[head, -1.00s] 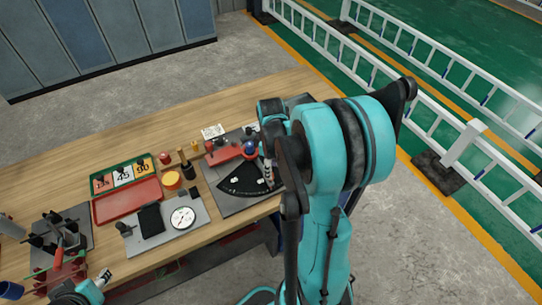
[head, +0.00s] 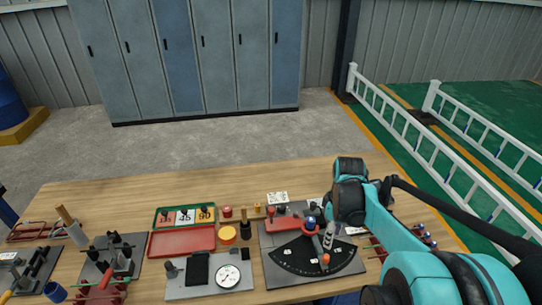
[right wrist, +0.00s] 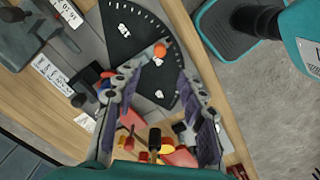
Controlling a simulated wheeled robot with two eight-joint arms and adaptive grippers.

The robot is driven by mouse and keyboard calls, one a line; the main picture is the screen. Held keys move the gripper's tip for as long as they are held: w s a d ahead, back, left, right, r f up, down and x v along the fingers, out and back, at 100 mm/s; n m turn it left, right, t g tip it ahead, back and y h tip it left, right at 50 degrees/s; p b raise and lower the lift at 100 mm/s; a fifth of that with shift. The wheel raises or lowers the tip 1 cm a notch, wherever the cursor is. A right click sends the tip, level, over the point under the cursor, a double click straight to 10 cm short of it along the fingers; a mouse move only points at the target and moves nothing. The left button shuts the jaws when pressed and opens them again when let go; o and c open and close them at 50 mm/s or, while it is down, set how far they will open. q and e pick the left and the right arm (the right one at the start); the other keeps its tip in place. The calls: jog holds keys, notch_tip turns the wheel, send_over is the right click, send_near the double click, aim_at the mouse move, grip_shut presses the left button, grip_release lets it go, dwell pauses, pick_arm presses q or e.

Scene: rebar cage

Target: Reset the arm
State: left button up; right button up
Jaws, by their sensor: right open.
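The angle fixture's grey base plate (head: 345,265) carries a black fan-shaped dial (head: 296,258) with white marks. A blue knob (head: 311,220) sits at the dial's pivot end. An orange ball (head: 325,259) shows by the dial's right edge, and also in the right wrist view (right wrist: 160,50). The bar between knob and ball is mostly hidden by my finger. My right gripper (head: 328,237) is above the dial's right side. In the right wrist view (right wrist: 158,82) its fingers are spread with nothing between them, and the ball lies beyond the tips. My left gripper is out of view.
A red tray (head: 182,240), a numbered card holder (head: 184,216), a grey plate with a round gauge (head: 228,276) and a yellow-orange cup (head: 228,235) stand left of the fixture. A red block (head: 283,223) is at its back. The table's back strip (head: 120,192) is clear.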

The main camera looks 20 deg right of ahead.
jog(key=s+a+f+m+t+b, duration=0.1)
jog(key=s+a+m+t+b, duration=0.1)
jog(key=a, duration=0.8)
jog(key=s+a+m+t+b, duration=0.2)
jog(key=a+m+t+b, duration=0.1)
jog(key=a, duration=0.7)
jog(key=shift+s+f+m+t+b, duration=0.2)
jog(key=shift+f+m+t+b, duration=0.15)
jog(key=shift+m+t, duration=0.55)
